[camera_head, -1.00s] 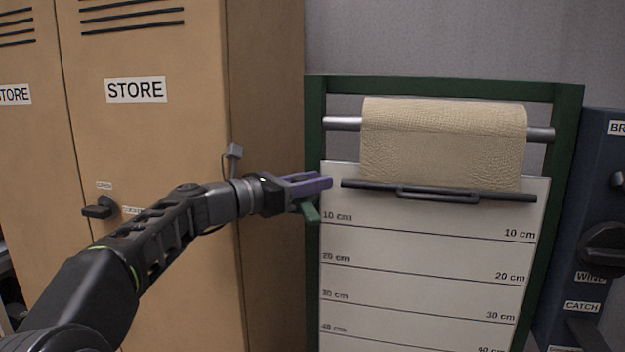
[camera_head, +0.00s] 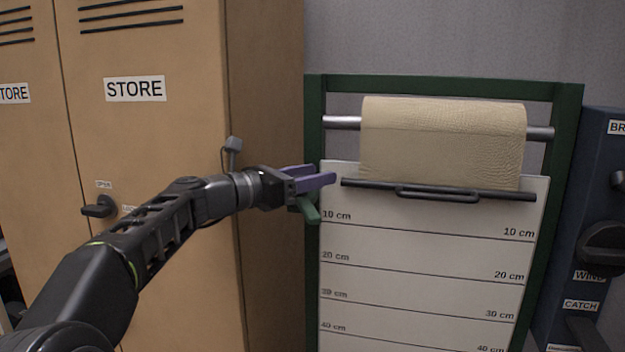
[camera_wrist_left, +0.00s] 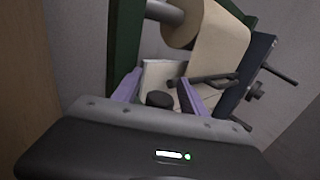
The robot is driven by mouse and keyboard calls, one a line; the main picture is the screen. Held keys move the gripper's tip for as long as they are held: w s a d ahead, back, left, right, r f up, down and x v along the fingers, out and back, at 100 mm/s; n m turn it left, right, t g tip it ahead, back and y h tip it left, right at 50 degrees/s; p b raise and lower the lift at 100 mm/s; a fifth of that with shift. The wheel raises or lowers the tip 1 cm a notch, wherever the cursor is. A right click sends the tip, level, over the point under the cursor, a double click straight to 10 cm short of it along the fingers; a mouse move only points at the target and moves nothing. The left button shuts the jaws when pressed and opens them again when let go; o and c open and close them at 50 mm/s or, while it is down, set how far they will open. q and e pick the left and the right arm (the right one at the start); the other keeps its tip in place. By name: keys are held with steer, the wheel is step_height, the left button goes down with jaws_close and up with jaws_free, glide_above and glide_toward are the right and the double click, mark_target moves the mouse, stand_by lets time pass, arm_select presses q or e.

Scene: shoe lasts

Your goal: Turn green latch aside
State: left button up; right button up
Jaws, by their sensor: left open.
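The green latch (camera_head: 309,208) shows as a short tilted lever at the left post of the green frame (camera_head: 315,120), partly hidden behind my left gripper. My left gripper (camera_head: 328,177) has purple fingers and is open, just above the latch in the head view. In the left wrist view the open fingers (camera_wrist_left: 158,92) have a dark round knob (camera_wrist_left: 159,99) between them; I cannot tell whether they touch it. My right gripper is not in view.
A leather roll (camera_head: 443,140) hangs on a metal bar above a white measuring board (camera_head: 430,260) with a black handle bar (camera_head: 438,192). A tan locker (camera_head: 150,160) stands close on the left. A dark blue unit (camera_head: 590,230) with a knob stands right.

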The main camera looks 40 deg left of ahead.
arm_select(q)
step_height(320, 180, up, 9)
steer(key=p, duration=0.2)
stand_by(0.6)
